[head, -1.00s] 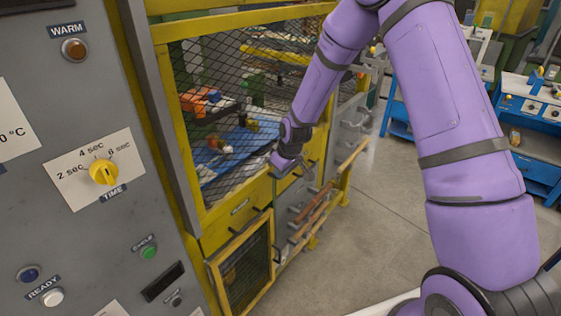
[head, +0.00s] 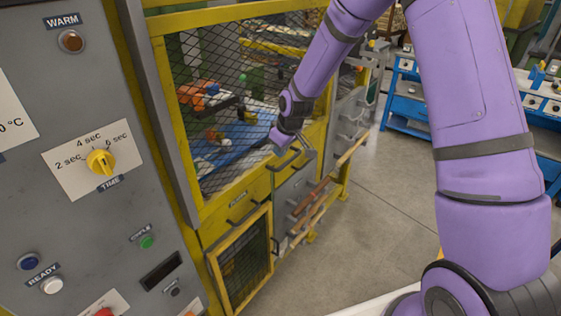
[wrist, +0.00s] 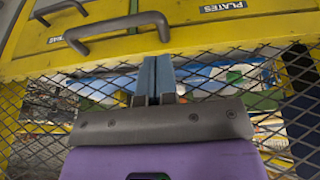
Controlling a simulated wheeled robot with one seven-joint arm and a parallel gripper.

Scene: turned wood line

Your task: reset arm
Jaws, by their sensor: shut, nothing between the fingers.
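My purple arm hangs across the right half of the head view, bent down towards the yellow-framed machine. My gripper (head: 309,153) is at its lower end, in front of the machine's yellow lower edge and drawer handles. In the wrist view the two blue-grey fingers (wrist: 154,77) are together, shut, with nothing between them. They lie in front of the mesh and yellow panel, near a grey drawer handle (wrist: 117,33). I cannot tell whether they touch anything.
A grey control panel (head: 105,220) with a yellow time knob (head: 100,162) stands at left. The mesh guard (head: 235,100) covers the machine beside my gripper. Wooden rails (head: 318,193) stick out below it. Blue workbenches (head: 415,95) stand at the back right. Grey floor (head: 375,215) is open.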

